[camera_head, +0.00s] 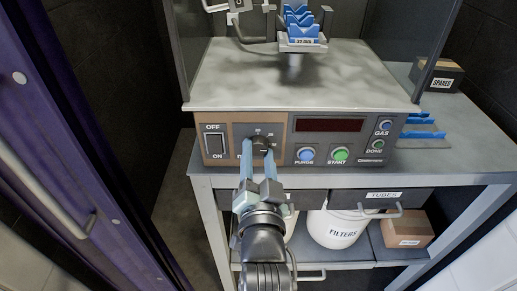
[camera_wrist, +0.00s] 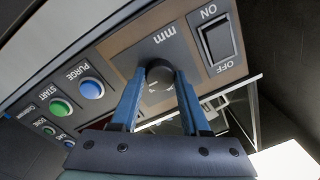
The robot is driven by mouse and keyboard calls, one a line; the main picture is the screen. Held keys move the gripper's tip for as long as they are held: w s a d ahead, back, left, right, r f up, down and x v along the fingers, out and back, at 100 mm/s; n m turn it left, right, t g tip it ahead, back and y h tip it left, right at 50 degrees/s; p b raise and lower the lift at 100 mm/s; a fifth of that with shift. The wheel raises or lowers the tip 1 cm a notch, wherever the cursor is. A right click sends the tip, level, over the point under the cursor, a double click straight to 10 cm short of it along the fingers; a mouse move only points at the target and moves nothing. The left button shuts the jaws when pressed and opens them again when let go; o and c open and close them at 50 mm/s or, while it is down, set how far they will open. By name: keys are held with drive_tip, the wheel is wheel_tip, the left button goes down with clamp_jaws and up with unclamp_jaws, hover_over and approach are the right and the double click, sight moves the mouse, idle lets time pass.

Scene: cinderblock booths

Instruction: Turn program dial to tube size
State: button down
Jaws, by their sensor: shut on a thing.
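The program dial (camera_head: 262,142) is a dark round knob on a brown panel section of the control box (camera_head: 230,122), right of the OFF/ON switch (camera_head: 214,143). My gripper (camera_head: 258,153) reaches it from the front, its blue fingers shut on the dial. In the wrist view the dial (camera_wrist: 160,72) sits between the fingertips (camera_wrist: 159,84), below "mm" lettering. The dial's pointer and most scale numbers are too small or hidden to read. A blue tube holder (camera_head: 300,24) above the machine carries a white label (camera_head: 303,41); its number is hard to read.
A dark display (camera_head: 329,125), a blue PURGE button (camera_head: 306,155) and a green START button (camera_head: 340,155) are right of the dial. GAS (camera_head: 385,127) and DONE lamps are farther right. A TUBES drawer (camera_head: 350,198) and a white FILTERS bucket (camera_head: 338,227) are below. A purple door frame stands left.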

drive_tip(key=shift+m+p, duration=0.4)
drive_tip(key=shift+m, duration=0.5)
drive_tip(key=shift+c, duration=1.9)
unclamp_jaws()
drive_tip(key=shift+s, duration=0.1)
drive_tip(key=s+b, duration=0.1)
drive_tip(key=s, duration=1.1)
drive_tip(key=shift+s+d+f, duration=0.2)
drive_tip(key=shift+s+f, duration=0.05)
drive_tip(key=shift+s, duration=0.15)
